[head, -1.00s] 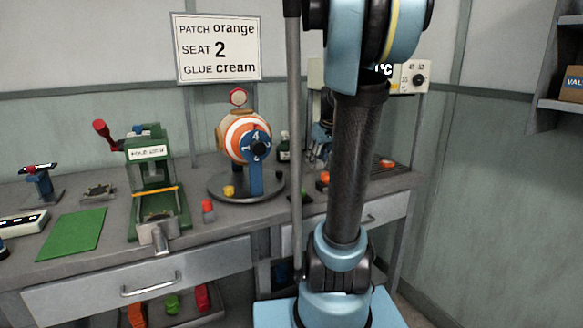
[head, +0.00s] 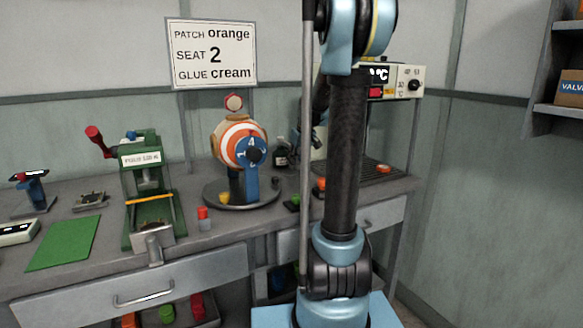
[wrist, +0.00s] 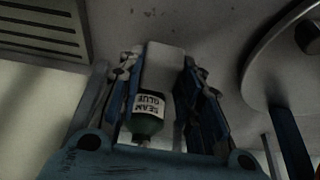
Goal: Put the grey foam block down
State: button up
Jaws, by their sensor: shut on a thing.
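The grey foam block (wrist: 165,65) shows in the wrist view as a pale, plain block between my fingers. My gripper (wrist: 162,58) is shut on it, with one finger along each side. The grey bench top lies beyond the block; I cannot tell whether the two touch.
The striped ball (head: 238,137) sits on a round turntable (head: 212,196), left of my gripper in the head view. A machine with a slotted tray (head: 400,172) is at the right; the slots also show in the wrist view (wrist: 40,30). A green press (head: 150,205) stands further left.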

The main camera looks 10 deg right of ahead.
jog(key=w, duration=0.1)
jog(key=w+a, duration=0.1)
jog(key=w, duration=0.3)
jog(key=shift+a, duration=0.35)
jog(key=shift+w+f, duration=0.2)
jog(key=shift+f, duration=1.55)
jog(key=shift+f, duration=0.1)
jog(key=o, duration=0.8)
jog(key=v, duration=1.2)
jog(key=shift+s, duration=0.1)
jog(key=shift+s, duration=0.1)
